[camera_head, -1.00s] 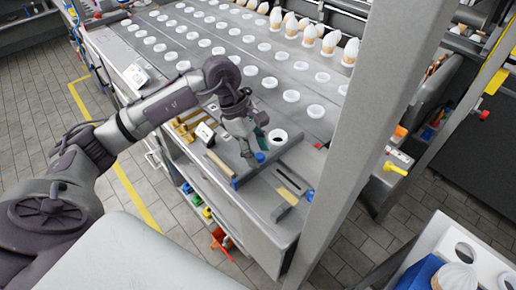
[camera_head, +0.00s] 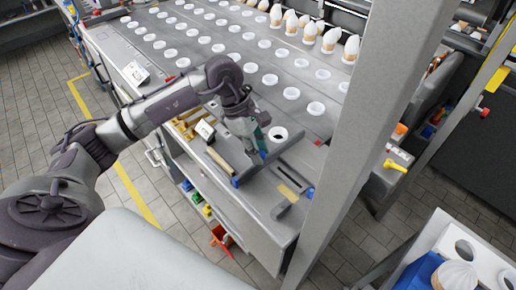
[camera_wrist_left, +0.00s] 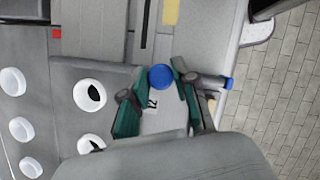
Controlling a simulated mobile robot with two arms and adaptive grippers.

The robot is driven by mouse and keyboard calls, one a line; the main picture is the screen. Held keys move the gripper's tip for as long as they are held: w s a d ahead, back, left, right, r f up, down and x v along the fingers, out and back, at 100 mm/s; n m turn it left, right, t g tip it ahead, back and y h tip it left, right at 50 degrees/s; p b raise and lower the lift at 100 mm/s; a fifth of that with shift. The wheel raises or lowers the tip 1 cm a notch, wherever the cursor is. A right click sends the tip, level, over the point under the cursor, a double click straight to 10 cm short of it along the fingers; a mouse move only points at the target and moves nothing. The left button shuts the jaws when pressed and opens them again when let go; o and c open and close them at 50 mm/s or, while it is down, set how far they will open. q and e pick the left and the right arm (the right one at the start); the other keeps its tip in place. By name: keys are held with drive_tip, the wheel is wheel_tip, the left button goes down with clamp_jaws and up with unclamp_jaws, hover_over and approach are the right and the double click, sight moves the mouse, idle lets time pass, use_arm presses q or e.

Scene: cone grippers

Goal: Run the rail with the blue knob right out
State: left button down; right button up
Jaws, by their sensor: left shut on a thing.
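The blue knob (camera_wrist_left: 161,77) shows in the left wrist view between the green fingers of my left gripper (camera_wrist_left: 157,72), which is shut on it. In the head view my left gripper (camera_head: 257,152) points down at the grey bench top, and its fingers mostly hide the knob. The rail under the knob is largely hidden by the gripper, so I cannot tell how far out it stands. My right gripper is not in view.
A dark slot (camera_head: 292,173) and a yellow strip (camera_head: 288,192) lie beside the gripper. Rows of white cups (camera_head: 270,80) fill the bench behind. A grey upright post (camera_head: 358,130) stands to the right. Coloured bins (camera_head: 187,188) sit below the bench's front.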

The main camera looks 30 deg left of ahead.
use_arm(q)
drive_tip(key=d, duration=0.1)
drive_tip(key=s+d+b, duration=0.1)
drive_tip(key=d, duration=0.1)
drive_tip(key=d+b, duration=0.1)
drive_tip(key=shift+s+d+f, duration=0.15)
drive_tip(key=shift+s+d, duration=0.25)
drive_tip(key=shift+d, duration=0.15)
drive_tip(key=c, duration=0.9)
unclamp_jaws()
drive_tip(key=shift+a+r, duration=0.15)
drive_tip(key=shift+r, duration=0.1)
drive_tip(key=v, duration=1.1)
drive_tip(key=shift+a+r, duration=0.2)
drive_tip(key=shift+r, duration=0.15)
